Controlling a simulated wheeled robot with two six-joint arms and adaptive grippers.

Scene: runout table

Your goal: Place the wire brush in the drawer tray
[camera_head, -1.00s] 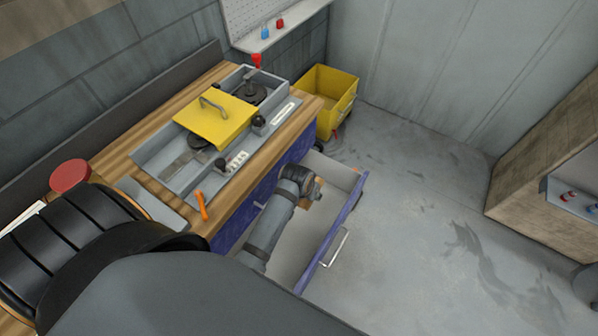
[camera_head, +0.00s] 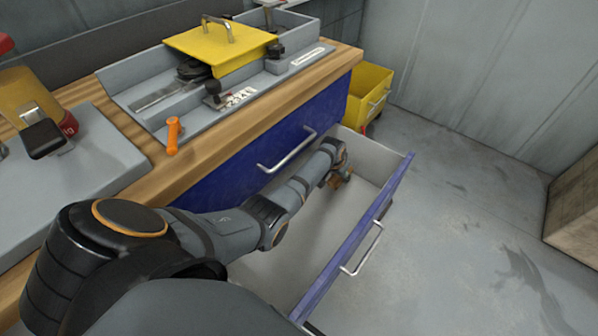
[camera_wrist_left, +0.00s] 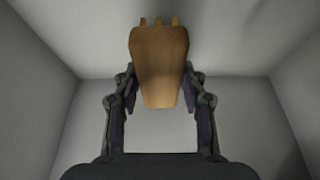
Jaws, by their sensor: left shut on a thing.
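The wire brush (camera_wrist_left: 158,65) has a tan wooden body, with several small points at its far end in the left wrist view. My left gripper (camera_wrist_left: 160,88) is shut on it, one finger on each side. In the head view, the left gripper (camera_head: 341,176) points down inside the open drawer's outline, near its far end. Only a small brown part of the brush (camera_head: 336,181) shows there. The drawer tray (camera_head: 310,235) is pale grey inside with a blue front. I cannot tell whether the brush touches its floor. My right gripper is not in view.
The wooden bench (camera_head: 225,135) stands above a closed blue drawer (camera_head: 250,155) beside my left arm. A grey tray with a yellow lid (camera_head: 222,45) and an orange tool (camera_head: 173,135) are on top. A yellow bin (camera_head: 368,95) stands beyond.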

